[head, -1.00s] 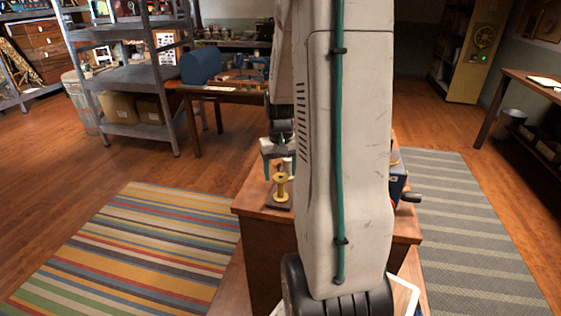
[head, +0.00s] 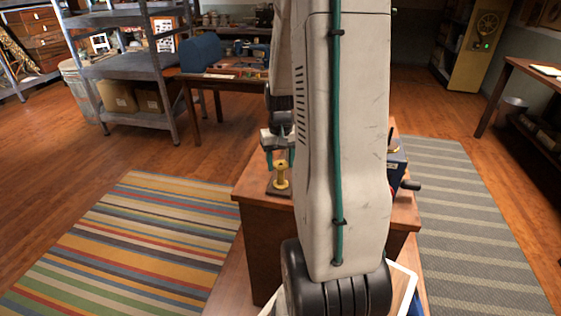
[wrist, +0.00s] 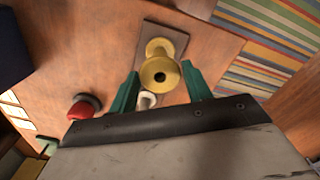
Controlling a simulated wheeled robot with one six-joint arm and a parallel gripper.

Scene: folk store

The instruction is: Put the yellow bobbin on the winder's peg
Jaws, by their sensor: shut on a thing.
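The yellow bobbin (head: 281,174) stands upright over a small dark base (head: 278,190) on the wooden cabinet top. In the wrist view the bobbin (wrist: 160,72) is seen from above, with a dark centre hole, over a brown board (wrist: 184,38). My gripper (wrist: 162,84) is shut on the bobbin, its teal fingers to either side; the contact itself is not clear. In the head view my gripper (head: 281,160) is at the bobbin, partly hidden by my arm. I cannot tell whether a peg is inside the bobbin.
A red round thing (wrist: 84,106) and a small white thing (wrist: 147,99) are near the fingers. A blue box (head: 397,166) with a dark handle is at the cabinet's right. A striped rug (head: 130,240) lies left on open floor.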

